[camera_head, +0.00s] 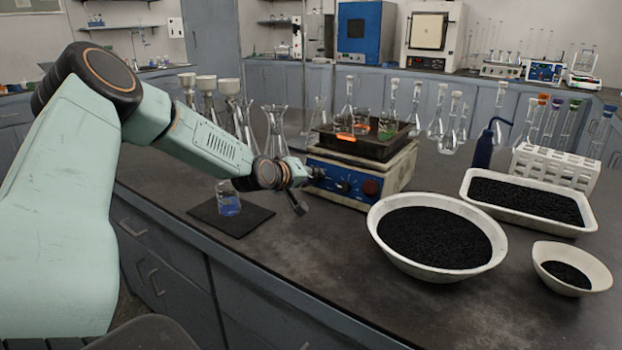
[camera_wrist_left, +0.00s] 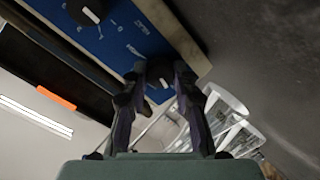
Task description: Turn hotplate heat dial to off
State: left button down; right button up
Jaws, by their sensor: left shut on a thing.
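The hotplate (camera_head: 398,178) is a cream box with a blue front panel and a dark top plate. My left gripper (camera_head: 314,174) reaches its panel at the left end. In the left wrist view, the fingers of this gripper (camera_wrist_left: 160,78) are shut on a black dial (camera_wrist_left: 161,88) with a white mark, at the end of the blue panel (camera_wrist_left: 118,36). Another black dial (camera_wrist_left: 86,12) with a white pointer shows beside it, free. The panel lettering is too small to read, so which dial is labelled heat is unclear. My right gripper is not in view.
A beaker of blue liquid (camera_head: 228,203) stands on a dark mat (camera_head: 252,223) below my left arm. Bowls of black grains (camera_head: 435,240) stand right.

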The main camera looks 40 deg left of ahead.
pick_arm(q)
jog(key=c, duration=1)
grip_release()
jog(key=shift+c, duration=0.2)
jog(key=shift+r, duration=0.1)
notch_tip(320, 180, up, 6)
jog(key=shift+r, duration=1.9)
